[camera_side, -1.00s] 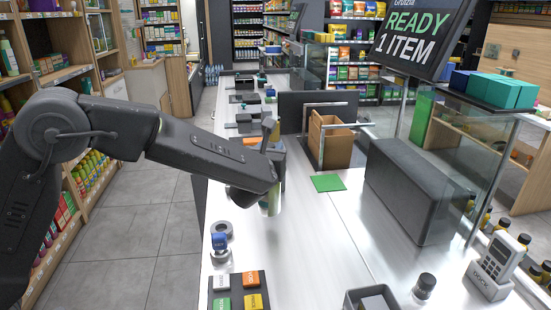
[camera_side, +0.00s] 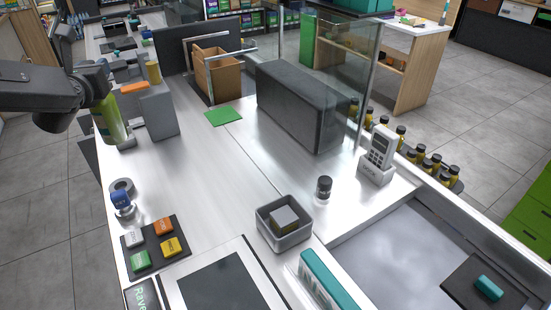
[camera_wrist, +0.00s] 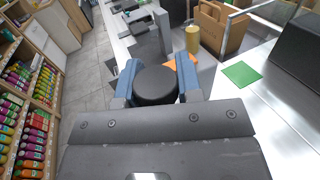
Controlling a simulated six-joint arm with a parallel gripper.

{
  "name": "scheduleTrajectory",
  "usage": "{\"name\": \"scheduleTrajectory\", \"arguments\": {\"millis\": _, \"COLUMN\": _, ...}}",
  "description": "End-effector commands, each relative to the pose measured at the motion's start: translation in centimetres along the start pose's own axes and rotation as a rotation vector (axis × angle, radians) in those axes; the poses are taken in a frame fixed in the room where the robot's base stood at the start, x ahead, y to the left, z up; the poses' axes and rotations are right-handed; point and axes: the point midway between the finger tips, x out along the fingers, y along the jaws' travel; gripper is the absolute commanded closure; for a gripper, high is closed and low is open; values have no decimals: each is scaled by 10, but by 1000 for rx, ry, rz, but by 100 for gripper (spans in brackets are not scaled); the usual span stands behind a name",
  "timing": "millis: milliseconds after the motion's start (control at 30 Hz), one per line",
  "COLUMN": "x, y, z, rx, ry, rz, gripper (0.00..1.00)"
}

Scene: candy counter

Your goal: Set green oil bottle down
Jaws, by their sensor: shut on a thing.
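The green oil bottle (camera_side: 108,120) is upright at the left of the side view, over the left edge of the counter beside a grey block. Its lower end is near the counter top; I cannot tell whether it touches. My gripper (camera_wrist: 155,76) is shut on the bottle, with blue fingers on both sides of its round black cap (camera_wrist: 155,86) in the wrist view. The bottle's body is hidden below the cap there. A flat green square (camera_side: 223,117) lies bare on the counter to the right of the bottle; it also shows in the wrist view (camera_wrist: 241,73).
A grey block (camera_side: 160,112) stands close right of the bottle. A brown paper bag (camera_side: 214,74) stands in a frame behind the green square. A long black box (camera_side: 298,105) is to its right. A button pad (camera_side: 156,245) and a grey tray (camera_side: 285,228) are nearer.

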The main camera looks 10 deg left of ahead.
Motion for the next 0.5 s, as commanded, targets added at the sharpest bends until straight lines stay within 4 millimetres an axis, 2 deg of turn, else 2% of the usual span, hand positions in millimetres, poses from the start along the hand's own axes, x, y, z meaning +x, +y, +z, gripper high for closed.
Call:
{"name": "scheduleTrajectory", "arguments": {"millis": 200, "x": -19, "y": 4, "z": 37, "rx": -21, "ry": -13, "rz": -86, "gripper": 100}}
{"name": "scheduleTrajectory", "arguments": {"millis": 500, "x": -47, "y": 7, "z": 72, "rx": -26, "ry": -13, "rz": -203, "gripper": 100}}
